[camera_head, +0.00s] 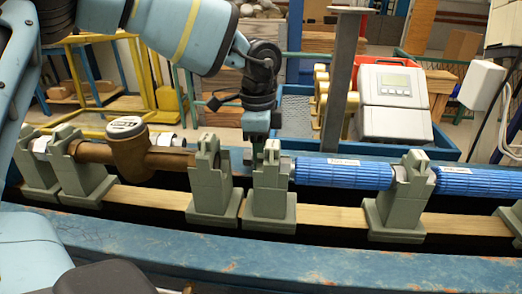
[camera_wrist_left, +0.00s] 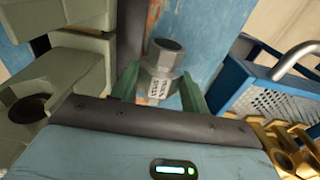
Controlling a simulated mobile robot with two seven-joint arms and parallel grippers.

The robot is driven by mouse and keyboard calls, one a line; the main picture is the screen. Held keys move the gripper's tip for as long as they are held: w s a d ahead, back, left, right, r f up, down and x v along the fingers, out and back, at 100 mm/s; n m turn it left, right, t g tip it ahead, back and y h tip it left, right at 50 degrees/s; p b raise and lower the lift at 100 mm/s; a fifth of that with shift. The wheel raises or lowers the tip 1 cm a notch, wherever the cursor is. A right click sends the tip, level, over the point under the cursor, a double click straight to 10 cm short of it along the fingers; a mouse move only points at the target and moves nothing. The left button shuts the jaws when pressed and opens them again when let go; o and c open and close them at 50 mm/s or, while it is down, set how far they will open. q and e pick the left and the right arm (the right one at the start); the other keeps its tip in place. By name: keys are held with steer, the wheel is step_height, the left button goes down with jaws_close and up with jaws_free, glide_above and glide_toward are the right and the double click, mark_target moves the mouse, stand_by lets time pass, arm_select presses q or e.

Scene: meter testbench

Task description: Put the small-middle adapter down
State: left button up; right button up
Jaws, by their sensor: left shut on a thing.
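The small-middle adapter (camera_wrist_left: 165,58), a short grey metal hex fitting with a printed label, sits between the two green fingers of my left gripper (camera_wrist_left: 160,90) in the left wrist view. The gripper is shut on it. In the head view my left gripper (camera_head: 259,155) points down at the bench rail, beside and behind a grey-green holder (camera_head: 268,190). The adapter cannot be clearly made out there, and I cannot tell whether it touches anything below. My right gripper is not in view.
A brown pipe with a round meter (camera_head: 127,128) rests in holders at the left. Blue cylinders (camera_head: 343,174) lie in holders at the right. A grey device with a display (camera_head: 394,100) stands behind, near a vertical metal post (camera_head: 341,80). The blue front beam (camera_head: 250,250) is bare.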

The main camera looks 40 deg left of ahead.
arm_select(q)
steer(key=shift+f, duration=0.15)
steer(key=shift+f, duration=0.15)
steer(key=o, duration=1.2)
step_height(320, 180, up, 12)
steer(key=shift+s+a+r, duration=0.15)
steer(key=shift+a+r, duration=0.05)
steer(key=shift+r, duration=0.05)
